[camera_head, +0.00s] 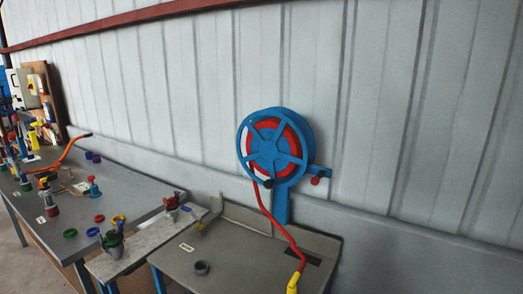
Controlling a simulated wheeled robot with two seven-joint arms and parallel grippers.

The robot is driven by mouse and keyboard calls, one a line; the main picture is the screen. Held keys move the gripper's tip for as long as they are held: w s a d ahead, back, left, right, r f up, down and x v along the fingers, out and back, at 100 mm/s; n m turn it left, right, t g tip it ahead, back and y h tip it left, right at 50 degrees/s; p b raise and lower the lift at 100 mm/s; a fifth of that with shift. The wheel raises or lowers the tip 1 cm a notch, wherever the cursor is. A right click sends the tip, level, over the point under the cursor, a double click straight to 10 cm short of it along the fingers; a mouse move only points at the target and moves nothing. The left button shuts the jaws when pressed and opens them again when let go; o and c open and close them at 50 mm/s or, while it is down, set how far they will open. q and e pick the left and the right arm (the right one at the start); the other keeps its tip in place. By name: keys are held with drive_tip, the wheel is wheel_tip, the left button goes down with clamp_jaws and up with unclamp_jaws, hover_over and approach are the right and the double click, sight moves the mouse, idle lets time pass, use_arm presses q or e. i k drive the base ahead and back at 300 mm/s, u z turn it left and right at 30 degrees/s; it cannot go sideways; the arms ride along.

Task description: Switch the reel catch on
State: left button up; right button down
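A blue hose reel (274,154) with a red hose wound on it stands on a blue post (281,207) in front of the wall. A small blue arm (321,171) juts from the right side of the reel, with a red knob (315,181) below it; this looks like the reel catch. I cannot tell its setting from here. A black knob (268,184) sits low on the reel's front. The red hose (285,235) hangs down to a yellow nozzle (292,284) at the bottom edge. Neither of my grippers is in view.
A grey tray-like bench (235,265) lies below the reel, with a dark ring (201,268) on it. A longer bench (130,190) at left carries several valves, coloured rings and an orange lever (68,152). The space right of the reel is clear along the corrugated wall (400,120).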

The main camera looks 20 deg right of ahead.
sight(315, 181)
drive_tip(key=k, duration=0.5)
drive_tip(key=z, duration=1.2)
drive_tip(key=i, duration=1)
drive_tip(key=u, duration=1.25)
